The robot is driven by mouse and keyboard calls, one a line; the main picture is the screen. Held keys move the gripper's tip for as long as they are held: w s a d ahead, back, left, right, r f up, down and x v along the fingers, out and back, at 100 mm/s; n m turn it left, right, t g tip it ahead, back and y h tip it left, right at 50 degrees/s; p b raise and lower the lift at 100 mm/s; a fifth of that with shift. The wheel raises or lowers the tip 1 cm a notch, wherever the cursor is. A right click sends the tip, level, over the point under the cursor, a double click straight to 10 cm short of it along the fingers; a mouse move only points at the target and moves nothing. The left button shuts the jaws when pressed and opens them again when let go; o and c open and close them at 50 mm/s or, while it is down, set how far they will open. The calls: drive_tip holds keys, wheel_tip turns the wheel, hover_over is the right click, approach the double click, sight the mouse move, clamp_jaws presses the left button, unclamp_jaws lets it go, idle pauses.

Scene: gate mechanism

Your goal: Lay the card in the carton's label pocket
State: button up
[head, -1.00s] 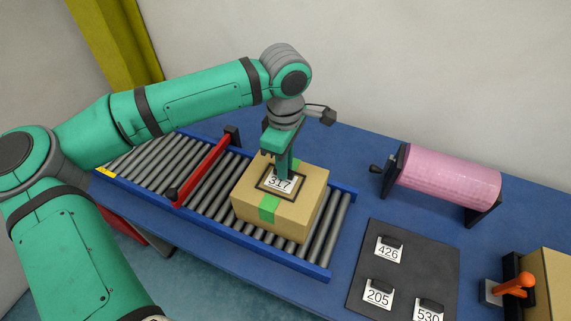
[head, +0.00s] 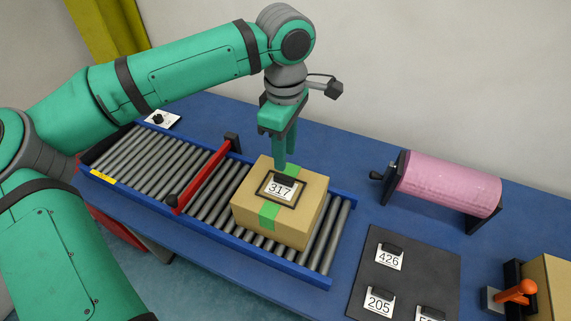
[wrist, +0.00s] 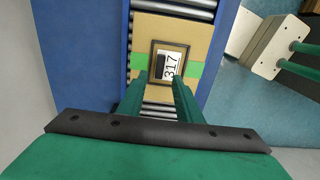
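The card marked 317 (head: 279,190) lies flat inside the dark-framed label pocket (head: 262,197) on top of the cardboard carton (head: 302,214). Its black grip tab (head: 284,181) stands at the card's far edge. My gripper (head: 285,166) is above the tab, fingers pointing down, with nothing between them. In the wrist view the two green fingers (wrist: 158,92) are spread apart, and the card (wrist: 172,65) lies within the frame beyond them. The carton sits on the roller conveyor (head: 338,225), with green tape across it.
A red gate bar (head: 203,177) crosses the conveyor left of the carton. A dark board (head: 425,285) at right holds cards 426, 205 and a partly cut-off one. A pink roll (head: 449,184) stands behind it, and an orange-handled lever (head: 515,292) is at far right.

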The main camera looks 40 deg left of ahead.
wheel_tip(320, 180, up, 5)
drive_tip(key=shift+f, duration=0.2)
drive_tip(key=shift+s, duration=0.1)
idle(0.4)
